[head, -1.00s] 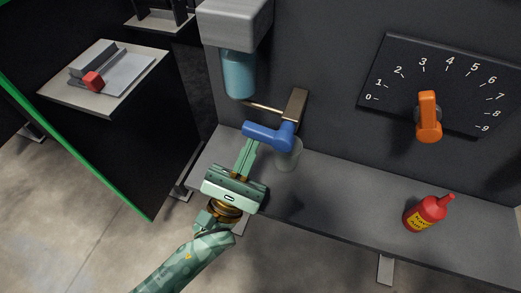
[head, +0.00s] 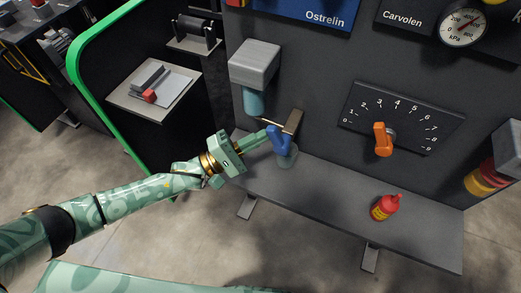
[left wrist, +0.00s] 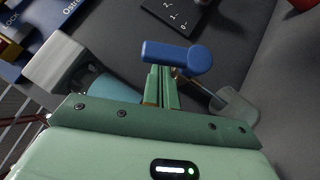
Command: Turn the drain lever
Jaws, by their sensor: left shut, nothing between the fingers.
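The blue drain lever (head: 278,141) sits below a brown metal block (head: 293,121) on the dark wall panel. Its handle points up and slightly left in the head view. My left gripper (head: 266,135) is shut and empty, with its fingertips at the left side of the handle; whether they touch cannot be told. In the left wrist view the lever (left wrist: 178,55) lies just past the tips of the shut fingers (left wrist: 160,75). A clear cup (head: 287,158) stands under the lever on the grey shelf. My right gripper is not in view.
A grey dispenser with a teal container (head: 253,102) hangs left of the lever. The grey shelf (head: 335,190) is clear between cup and bottle.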

